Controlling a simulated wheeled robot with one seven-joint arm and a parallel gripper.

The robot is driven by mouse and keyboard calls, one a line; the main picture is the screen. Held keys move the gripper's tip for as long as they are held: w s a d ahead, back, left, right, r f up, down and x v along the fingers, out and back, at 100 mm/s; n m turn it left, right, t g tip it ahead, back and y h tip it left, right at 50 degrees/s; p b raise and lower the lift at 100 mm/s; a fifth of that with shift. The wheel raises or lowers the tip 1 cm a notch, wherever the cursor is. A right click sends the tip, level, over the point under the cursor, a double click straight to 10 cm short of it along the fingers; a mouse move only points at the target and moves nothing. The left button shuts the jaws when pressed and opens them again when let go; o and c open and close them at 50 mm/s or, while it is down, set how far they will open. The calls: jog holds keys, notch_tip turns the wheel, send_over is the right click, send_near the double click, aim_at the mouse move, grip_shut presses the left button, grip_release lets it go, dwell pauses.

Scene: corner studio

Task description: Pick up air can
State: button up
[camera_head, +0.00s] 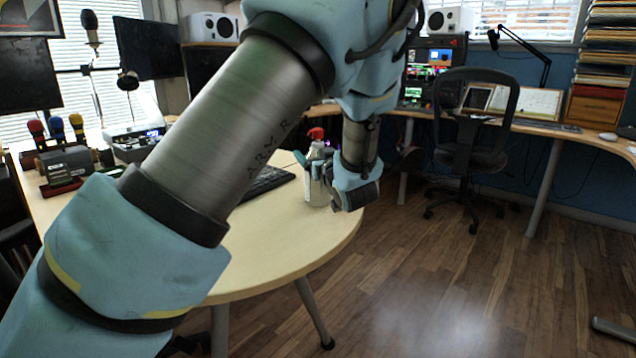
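The air can (316,190) is a pale, upright can with a red top. It stands on the light wooden table near its rounded right end. My gripper (322,172) is at the can, coming from the right, with its dark and teal parts overlapping the can's upper half. Part of the can is hidden behind the gripper. I cannot tell whether the fingers touch the can or are only around it.
The round-ended table (290,235) also carries a dark keyboard (262,184) left of the can, partly behind my arm. Dark equipment (66,165) with coloured tops stands at the far left. An office chair (474,145) stands behind right.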

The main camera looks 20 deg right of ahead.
grip_shut()
dwell(0.3)
jog(key=shift+r, duration=0.15)
